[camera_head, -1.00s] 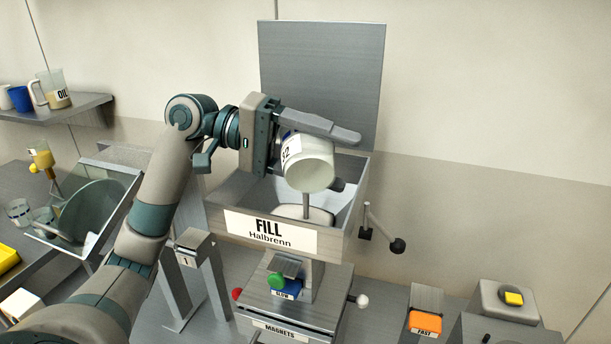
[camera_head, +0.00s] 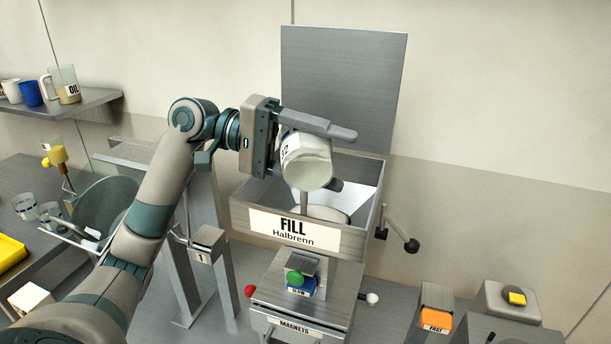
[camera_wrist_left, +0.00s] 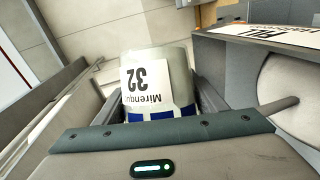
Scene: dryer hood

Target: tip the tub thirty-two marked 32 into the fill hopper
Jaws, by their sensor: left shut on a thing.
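The white tub thirty-two (camera_head: 306,165) is tipped with its mouth down over the fill hopper. Its "32" label (camera_wrist_left: 148,85) is clear in the left wrist view. My left gripper (camera_head: 338,160) is shut around the tub's sides. The open hopper (camera_head: 238,216) bears a FILL Halbrenn label, and its lid (camera_head: 345,85) stands up behind. A thin grey stream (camera_head: 304,203) runs from the tub's lower rim down to a pale round heap (camera_head: 325,213) inside. How much is left in the tub cannot be seen. My right gripper is not in view.
A crank with a black knob (camera_head: 411,245) sticks out at the hopper's right. Below are a green knob (camera_head: 295,278) and a MAGNETS drawer (camera_head: 295,325). An orange FAST block (camera_head: 436,319) stands at right. A shelf (camera_head: 100,103) with jugs is at left.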

